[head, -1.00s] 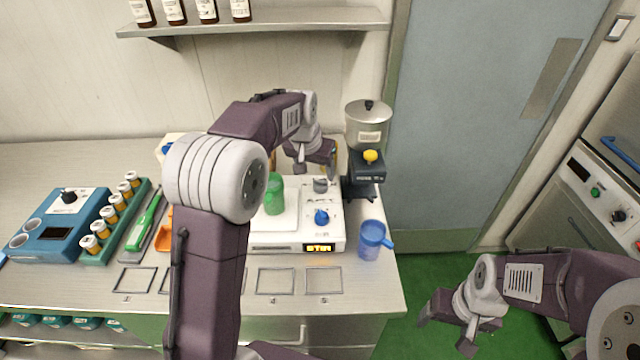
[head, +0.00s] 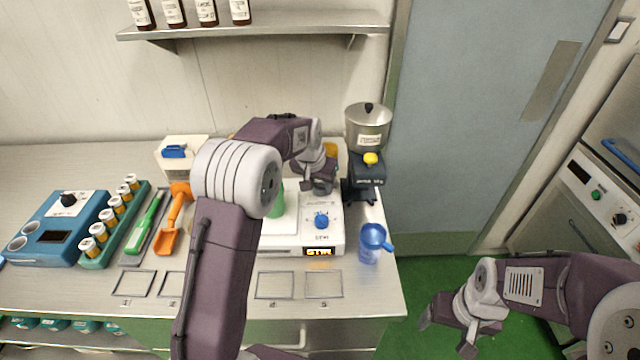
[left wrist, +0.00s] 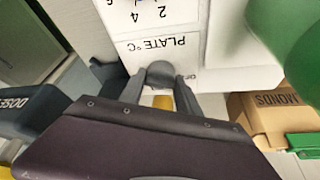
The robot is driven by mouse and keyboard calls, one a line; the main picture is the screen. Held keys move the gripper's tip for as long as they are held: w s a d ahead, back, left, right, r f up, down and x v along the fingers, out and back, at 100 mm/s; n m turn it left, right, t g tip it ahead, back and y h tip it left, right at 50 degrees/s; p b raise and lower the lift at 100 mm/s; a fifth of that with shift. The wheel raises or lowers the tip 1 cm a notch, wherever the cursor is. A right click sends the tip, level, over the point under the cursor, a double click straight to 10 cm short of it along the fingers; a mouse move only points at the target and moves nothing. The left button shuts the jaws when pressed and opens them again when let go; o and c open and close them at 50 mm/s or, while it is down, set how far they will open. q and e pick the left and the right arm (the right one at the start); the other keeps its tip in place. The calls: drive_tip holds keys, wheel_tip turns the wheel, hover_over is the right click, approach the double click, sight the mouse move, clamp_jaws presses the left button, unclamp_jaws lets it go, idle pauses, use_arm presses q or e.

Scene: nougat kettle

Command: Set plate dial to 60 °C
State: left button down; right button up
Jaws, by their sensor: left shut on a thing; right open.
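The white hot plate unit (head: 290,243) stands on the bench. Its grey plate dial (left wrist: 160,71) shows in the left wrist view by the printed "PLATE °C" label (left wrist: 163,45). My left gripper (head: 320,190) is down at the back right of the unit, with its fingers shut around the dial; it hides the dial in the head view. The dial's pointer and setting cannot be read. A blue knob (head: 321,221) and a lit display (head: 318,251) are on the front; the display text is unclear. My right gripper (head: 447,335) is open and empty over the green floor.
A green vessel (head: 278,208) stands on the plate, partly behind my left arm. A dispenser with a steel hopper (head: 368,128) stands close right of my left gripper. A blue jug (head: 371,244) is by the bench's right edge. An orange scoop (head: 167,240) lies left.

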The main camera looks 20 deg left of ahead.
use_arm(q)
drive_tip(key=shift+m+h+p, duration=0.4)
drive_tip(key=shift+m+p, duration=0.05)
drive_tip(key=shift+m, duration=0.55)
drive_tip(key=m, duration=0.2)
drive_tip(key=m+h+p, duration=0.1)
drive_tip(key=m, duration=0.1)
drive_tip(key=shift+w+a+m+g+h, duration=0.1)
drive_tip(key=shift+a+m+g+h, duration=0.05)
drive_tip(key=shift+m+g+h, duration=0.2)
drive_tip(key=m+p, duration=0.1)
drive_tip(key=m+g+h+p, duration=0.1)
drive_tip(key=m, duration=0.1)
drive_tip(key=shift+r+m, duration=0.2)
drive_tip(key=shift+m, duration=0.05)
drive_tip(key=m+g+p, duration=0.1)
drive_tip(key=m+p, duration=0.2)
drive_tip(key=m+g+p, duration=0.1)
drive_tip(key=m+p, duration=0.1)
drive_tip(key=p, duration=0.1)
drive_tip(key=shift+w+m+g+h+p, duration=0.1)
drive_tip(key=shift+m+g+h+p, duration=0.2)
drive_tip(key=shift+m, duration=0.1)
drive_tip(key=shift+f+m+g+p, duration=0.2)
drive_tip(key=shift+m+g+p, duration=0.05)
drive_tip(key=shift+m+p, duration=0.75)
drive_tip(key=c, duration=0.9)
unclamp_jaws()
